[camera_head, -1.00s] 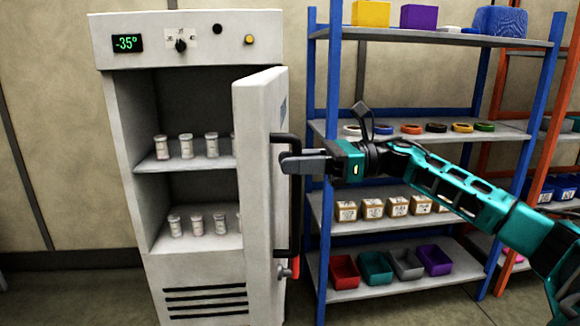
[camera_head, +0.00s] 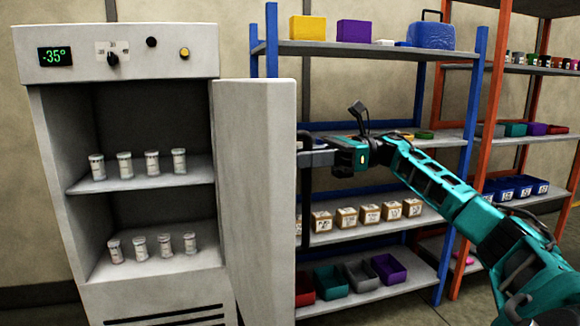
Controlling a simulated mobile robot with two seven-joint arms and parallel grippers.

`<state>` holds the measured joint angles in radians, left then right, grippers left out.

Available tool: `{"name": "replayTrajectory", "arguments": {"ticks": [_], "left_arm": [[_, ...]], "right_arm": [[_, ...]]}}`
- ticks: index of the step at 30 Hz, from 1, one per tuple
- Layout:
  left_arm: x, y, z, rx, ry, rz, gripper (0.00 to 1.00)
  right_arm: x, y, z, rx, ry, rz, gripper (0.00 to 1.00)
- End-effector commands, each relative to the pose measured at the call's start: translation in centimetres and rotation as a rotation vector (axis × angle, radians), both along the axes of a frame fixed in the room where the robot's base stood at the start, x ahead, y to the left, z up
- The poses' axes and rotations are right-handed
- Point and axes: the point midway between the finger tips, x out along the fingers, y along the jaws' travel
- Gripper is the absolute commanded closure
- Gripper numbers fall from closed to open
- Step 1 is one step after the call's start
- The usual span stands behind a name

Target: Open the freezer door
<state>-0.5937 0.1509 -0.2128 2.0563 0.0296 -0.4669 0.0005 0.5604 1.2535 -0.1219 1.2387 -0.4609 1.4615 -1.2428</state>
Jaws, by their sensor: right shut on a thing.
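The white freezer (camera_head: 120,48) stands at the left with its display reading -35°. Its door (camera_head: 256,190) is swung well open to the right, with the inner face turned toward me. The dark door handle (camera_head: 306,225) shows at the door's right edge, partly hidden behind the door. My right gripper (camera_head: 312,157) is shut on the handle at its upper part, and the fingertips are partly hidden by the door edge. My left gripper is not in view.
Several white jars (camera_head: 125,165) stand on the freezer's two shelves. Behind the door and my right arm is a blue-posted rack (camera_head: 400,233) with boxes and bins. An orange-posted rack (camera_head: 490,110) stands at the far right.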

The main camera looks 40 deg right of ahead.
Motion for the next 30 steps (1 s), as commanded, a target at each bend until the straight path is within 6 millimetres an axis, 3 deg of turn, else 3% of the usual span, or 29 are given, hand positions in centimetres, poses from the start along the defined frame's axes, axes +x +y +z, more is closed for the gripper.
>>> {"name": "replayTrajectory", "arguments": {"ticks": [6, 19, 20, 21, 24, 30], "left_arm": [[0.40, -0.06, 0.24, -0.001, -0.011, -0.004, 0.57], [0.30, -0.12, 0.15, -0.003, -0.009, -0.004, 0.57], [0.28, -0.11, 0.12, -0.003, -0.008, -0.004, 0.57], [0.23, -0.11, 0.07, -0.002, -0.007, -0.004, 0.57], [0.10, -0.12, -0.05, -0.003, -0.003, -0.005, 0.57], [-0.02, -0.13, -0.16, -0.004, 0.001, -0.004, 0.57]], "right_arm": [[-0.21, -1.23, -0.14, -0.001, 0.002, 0.001, 1.00], [-0.24, -1.42, -0.12, -0.002, 0.003, 0.001, 1.00], [-0.24, -1.42, -0.11, -0.002, 0.003, 0.001, 0.73], [-0.24, -1.42, -0.11, -0.002, 0.003, 0.001, 0.70], [-0.24, -1.42, -0.08, -0.001, 0.002, 0.001, 0.60], [-0.25, -1.43, -0.03, -0.001, 0.000, 0.000, 0.60]]}}
